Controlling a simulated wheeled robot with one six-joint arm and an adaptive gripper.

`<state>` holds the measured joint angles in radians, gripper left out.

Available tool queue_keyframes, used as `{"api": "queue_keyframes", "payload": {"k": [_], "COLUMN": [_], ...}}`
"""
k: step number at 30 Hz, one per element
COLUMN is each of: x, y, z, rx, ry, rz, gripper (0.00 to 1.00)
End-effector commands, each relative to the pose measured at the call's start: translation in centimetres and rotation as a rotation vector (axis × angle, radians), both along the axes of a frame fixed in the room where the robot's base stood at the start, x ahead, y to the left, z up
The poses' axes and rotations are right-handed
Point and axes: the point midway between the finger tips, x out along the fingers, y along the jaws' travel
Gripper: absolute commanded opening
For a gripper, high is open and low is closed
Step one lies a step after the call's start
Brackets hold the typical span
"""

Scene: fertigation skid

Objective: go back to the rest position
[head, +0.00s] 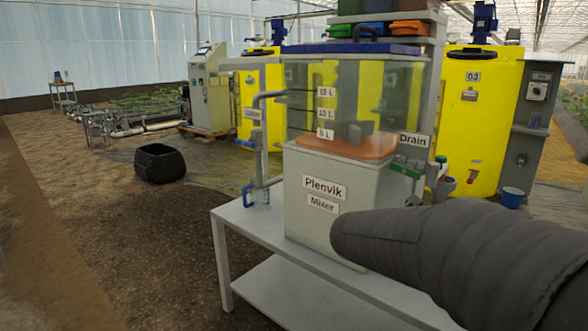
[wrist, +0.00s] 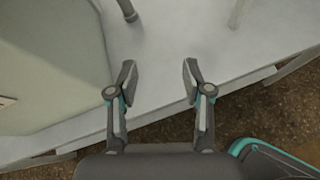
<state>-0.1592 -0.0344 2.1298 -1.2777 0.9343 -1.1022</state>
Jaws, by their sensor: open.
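My gripper (wrist: 158,82) shows in the wrist view with its two fingers spread apart and nothing between them. It is over the edge of the pale bench, beside the grey mixer body (wrist: 45,65). In the head view my dark sleeved arm reaches in from the lower right, in front of the mixer, and the gripper itself cannot be seen there. The Plenvik mixer (head: 322,205) stands upright on the white bench (head: 255,226). Its clear tank (head: 300,85) holds a low orange layer at about the lowest mark.
A green-handled drain valve (head: 405,170) juts from the mixer's right side. A pipe with a blue handle (head: 250,192) stands at its left. Yellow tanks (head: 485,110) are behind. A black tub (head: 160,163) sits on the floor, with open ground around it.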

Motion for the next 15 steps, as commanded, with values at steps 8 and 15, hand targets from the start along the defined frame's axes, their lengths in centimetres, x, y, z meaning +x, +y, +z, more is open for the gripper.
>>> {"api": "queue_keyframes", "payload": {"k": [8, 15], "x": [-9.6, -17.4], "y": [1.8, 6.0], "z": [-4.6, -6.8], "rx": [0.656, 1.137], "ry": [-0.350, -0.585], "rz": [-0.605, -1.194], "gripper": [0.50, 0.50]}}
